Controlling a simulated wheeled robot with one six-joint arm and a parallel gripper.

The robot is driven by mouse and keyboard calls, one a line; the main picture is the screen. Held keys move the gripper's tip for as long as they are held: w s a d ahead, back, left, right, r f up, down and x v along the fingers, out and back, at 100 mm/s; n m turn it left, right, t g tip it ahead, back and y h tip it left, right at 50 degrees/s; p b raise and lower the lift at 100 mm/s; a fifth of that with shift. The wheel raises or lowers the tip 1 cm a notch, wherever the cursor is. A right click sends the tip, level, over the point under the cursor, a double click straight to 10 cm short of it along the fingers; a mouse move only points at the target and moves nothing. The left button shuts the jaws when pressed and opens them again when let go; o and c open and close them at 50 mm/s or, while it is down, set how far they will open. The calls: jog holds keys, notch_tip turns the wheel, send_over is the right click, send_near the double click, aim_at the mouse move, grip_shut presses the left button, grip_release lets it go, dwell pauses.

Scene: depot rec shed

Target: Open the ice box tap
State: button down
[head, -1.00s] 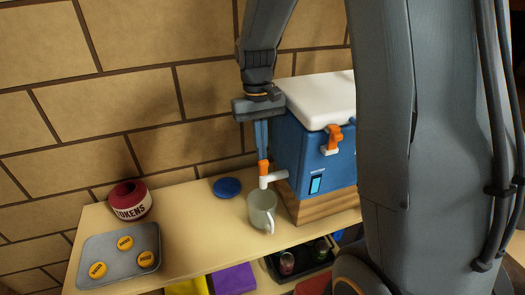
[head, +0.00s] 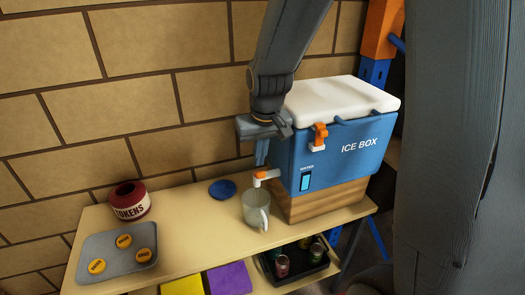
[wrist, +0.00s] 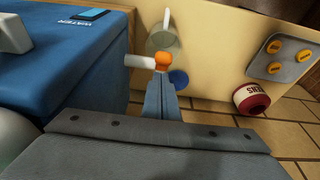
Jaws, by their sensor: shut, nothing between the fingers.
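The blue ice box (head: 345,150) with a white lid stands on a wooden block at the right of the bench. Its white tap (head: 269,174) has an orange lever (head: 260,175), which now looks low and tipped toward the front. A pale mug (head: 256,212) stands below the tap. My gripper (head: 261,162) is shut and empty, pointing down behind the lever. In the wrist view the fingertips (wrist: 160,82) are right beside the orange lever (wrist: 162,61); whether they touch it is unclear. I cannot see water or whether the tap flows.
A blue disc (head: 222,189) lies behind the mug. A red TOKENS pot (head: 130,201) and a grey tray (head: 88,264) with yellow tokens are at the left. A black tray with cans (head: 282,266) sits on the shelf below. An orange latch (head: 320,134) is on the box front.

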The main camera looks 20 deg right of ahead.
jog(key=shift+w+f, duration=0.15)
jog(key=shift+w, duration=0.1)
jog(key=shift+d, duration=0.1)
jog(key=shift+w+f, duration=0.3)
jog(key=shift+w, duration=0.4)
jog(key=shift+r, duration=0.15)
notch_tip(320, 180, up, 3)
jog(key=w+p, duration=0.2)
jog(key=p, duration=0.1)
notch_tip(320, 180, up, 8)
jog(key=b, duration=0.3)
send_over(264, 176)
jog(key=shift+f, duration=0.2)
